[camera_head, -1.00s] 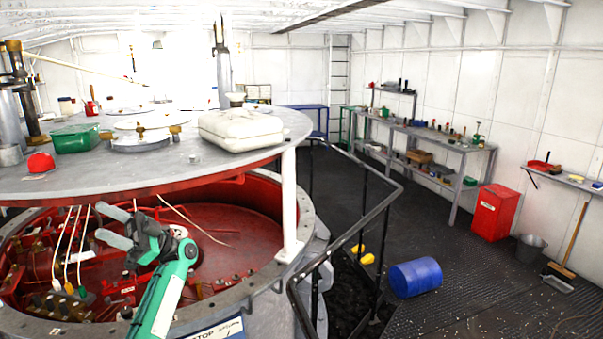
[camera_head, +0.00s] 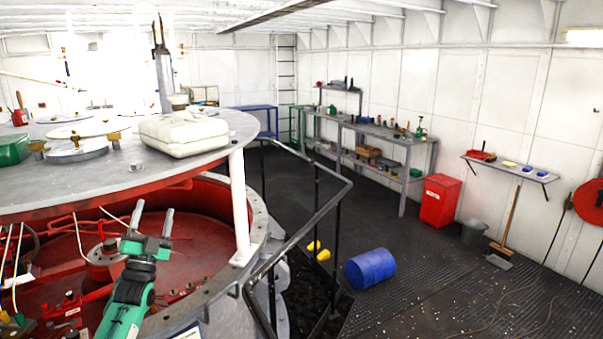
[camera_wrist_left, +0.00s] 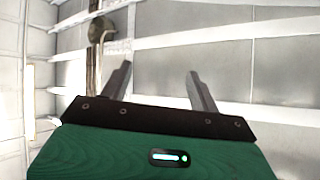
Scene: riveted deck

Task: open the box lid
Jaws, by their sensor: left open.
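A red box (camera_head: 438,201) with a flat top stands on the dark deck by the right wall, beyond the railing. Its top looks shut. I cannot tell for sure whether it is the task's box. My left gripper (camera_head: 153,211) is open and empty, fingers pointing up, in front of the round red-lined well at the lower left. It is far from the red box. In the left wrist view the two fingers of my left gripper (camera_wrist_left: 158,72) are apart, with only pale wall or ceiling structure beyond them. My right gripper is not in view.
A round grey table (camera_head: 110,172) overhangs the well, bearing a white padded bundle (camera_head: 184,134). A dark railing (camera_head: 318,208) stands between the well and the deck. A blue drum (camera_head: 370,269) lies on the deck; a grey bucket (camera_head: 474,232) stands beside the red box.

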